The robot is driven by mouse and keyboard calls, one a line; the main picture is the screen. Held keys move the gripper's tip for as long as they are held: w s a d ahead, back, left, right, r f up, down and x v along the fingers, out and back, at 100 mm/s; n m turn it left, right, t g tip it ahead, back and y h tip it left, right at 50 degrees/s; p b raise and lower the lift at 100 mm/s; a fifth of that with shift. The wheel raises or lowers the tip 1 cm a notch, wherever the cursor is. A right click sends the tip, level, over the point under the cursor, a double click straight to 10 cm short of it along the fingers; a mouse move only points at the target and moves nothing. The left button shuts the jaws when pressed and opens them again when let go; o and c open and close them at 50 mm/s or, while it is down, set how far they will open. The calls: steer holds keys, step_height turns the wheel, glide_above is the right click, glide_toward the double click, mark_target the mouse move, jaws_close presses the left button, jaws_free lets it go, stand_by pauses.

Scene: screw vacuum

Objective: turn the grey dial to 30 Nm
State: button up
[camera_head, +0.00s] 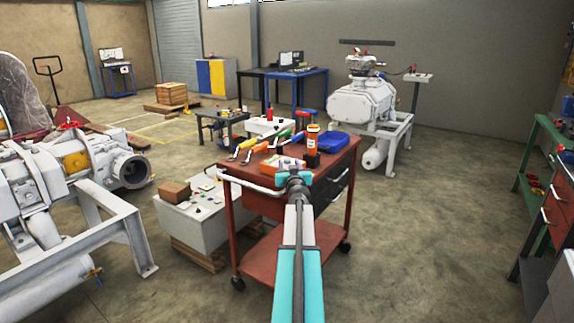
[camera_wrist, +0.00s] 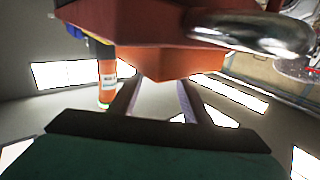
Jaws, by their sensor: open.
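I cannot make out a grey dial or any Nm scale in either view. My gripper (camera_head: 297,178) is at the cart's near edge in the head view, in front of the tools on top. An orange cylinder with a white label (camera_wrist: 107,82) is left of the fingers there. An orange cylinder with a black base (camera_head: 312,138) stands on the cart top, beyond my gripper in the head view.
The red tool cart (camera_head: 262,207) carries several tools and a blue case (camera_head: 326,141). A grey control box (camera_head: 190,228) stands left of the cart.

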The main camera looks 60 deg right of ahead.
mark_target(287, 161)
steer(key=shift+x, duration=1.25)
steer(key=shift+c, duration=0.2)
